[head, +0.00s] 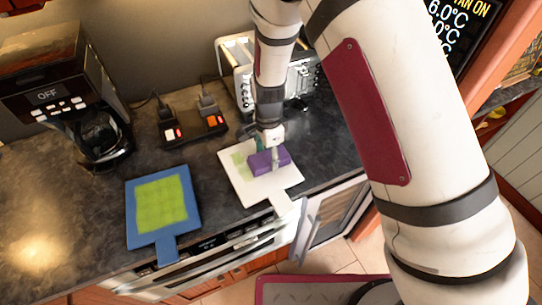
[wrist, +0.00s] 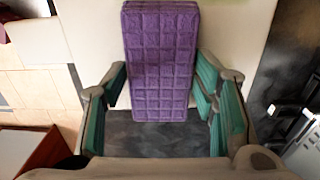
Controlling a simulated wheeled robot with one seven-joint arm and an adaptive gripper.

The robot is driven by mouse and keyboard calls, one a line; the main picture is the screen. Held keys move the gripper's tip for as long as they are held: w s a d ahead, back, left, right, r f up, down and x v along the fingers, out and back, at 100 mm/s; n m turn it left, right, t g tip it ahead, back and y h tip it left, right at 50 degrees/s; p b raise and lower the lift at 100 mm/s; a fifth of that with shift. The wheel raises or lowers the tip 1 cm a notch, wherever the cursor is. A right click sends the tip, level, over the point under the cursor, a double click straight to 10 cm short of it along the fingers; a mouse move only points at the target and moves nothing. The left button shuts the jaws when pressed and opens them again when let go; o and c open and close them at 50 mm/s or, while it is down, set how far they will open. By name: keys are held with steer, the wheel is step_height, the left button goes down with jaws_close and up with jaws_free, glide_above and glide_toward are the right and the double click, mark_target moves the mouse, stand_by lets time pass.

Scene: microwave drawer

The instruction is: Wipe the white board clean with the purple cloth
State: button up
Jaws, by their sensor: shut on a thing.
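The white board (head: 262,188), with its handle toward the counter's front edge, lies on the dark counter. A pale green patch (head: 239,162) shows on its left part, beside the cloth. The purple cloth (head: 262,164) is a thick waffle-patterned block over the board's middle; it fills the centre of the wrist view (wrist: 160,50). My gripper (head: 272,150) comes down from above and is shut on the cloth, with a green-padded finger on each side in the wrist view (wrist: 163,82). Whatever is under the cloth is hidden.
A blue board (head: 131,215) with a green square on it lies to the left, its handle at the front edge. A coffee machine (head: 65,105), a power strip with plugs (head: 190,130) and a toaster (head: 240,70) stand behind. An appliance door (head: 330,215) hangs open below the counter.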

mark_target(264, 168)
steer(key=shift+w+a+f+b, duration=0.1)
steer(key=shift+w+a+b, duration=0.2)
steer(key=shift+w, duration=0.3)
steer(key=shift+w+a+b, duration=0.35)
steer(key=shift+w, duration=0.3)
steer(key=shift+w+a+f+b, duration=0.1)
steer(key=shift+w+a+b, duration=0.2)
steer(key=shift+w, duration=0.3)
steer(key=shift+w+a+r+b, duration=0.1)
steer(key=shift+w+a+b, duration=0.5)
steer(key=shift+w, duration=0.4)
steer(key=shift+w+a+r+b, duration=0.1)
steer(key=shift+w+a+b, duration=0.45)
steer(key=shift+w, duration=0.45)
steer(key=shift+s+a+p, duration=0.25)
steer(key=shift+s+a, duration=0.15)
steer(key=shift+a, duration=0.25)
steer(key=shift+s+a+p, duration=0.2)
steer(key=shift+s+a, duration=0.2)
steer(key=shift+a, duration=0.25)
steer(key=shift+s+d+f+p, duration=0.1)
steer(key=shift+s+d+p, duration=0.25)
steer(key=shift+s, duration=0.25)
steer(key=shift+s+d+f+p, duration=0.1)
steer(key=shift+s+d+p, duration=0.15)
steer(key=shift+s+p, duration=0.25)
